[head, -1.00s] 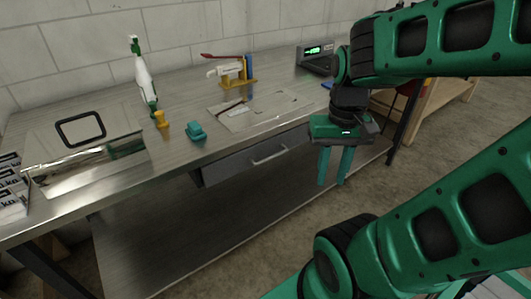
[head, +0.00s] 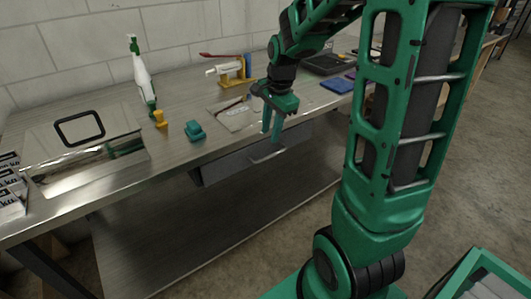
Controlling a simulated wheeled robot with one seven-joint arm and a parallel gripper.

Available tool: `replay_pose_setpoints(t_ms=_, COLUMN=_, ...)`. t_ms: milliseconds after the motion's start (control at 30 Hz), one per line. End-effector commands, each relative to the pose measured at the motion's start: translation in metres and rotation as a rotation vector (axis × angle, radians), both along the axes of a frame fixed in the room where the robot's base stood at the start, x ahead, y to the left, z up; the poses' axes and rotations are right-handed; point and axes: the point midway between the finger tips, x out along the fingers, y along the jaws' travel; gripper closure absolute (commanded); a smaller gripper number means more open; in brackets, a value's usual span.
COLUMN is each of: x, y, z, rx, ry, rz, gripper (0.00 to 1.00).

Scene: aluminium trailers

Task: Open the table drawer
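The table drawer (head: 228,166) is a dark grey box under the right part of the metal table (head: 60,205). It looks shut. Its pale bar handle (head: 266,155) is on the front face. My gripper (head: 271,136) points down just above the handle, at the table's front edge. Its two green fingers are apart with nothing seen between them. I cannot tell whether a finger touches the handle or the drawer front.
On the tabletop are a metal box (head: 85,150), a spray bottle (head: 142,75), a small teal object (head: 194,131), a yellow stand (head: 236,75) and a paper sheet (head: 232,116). Free floor (head: 310,225) lies before the drawer. A green crate (head: 480,275) is at the lower right.

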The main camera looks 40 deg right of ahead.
Motion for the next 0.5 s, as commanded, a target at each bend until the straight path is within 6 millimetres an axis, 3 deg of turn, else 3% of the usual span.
replay_pose_setpoints(t_ms=500, x=0.013, y=0.000, z=-0.080, rx=0.001, ry=0.005, rz=-0.002, gripper=0.72)
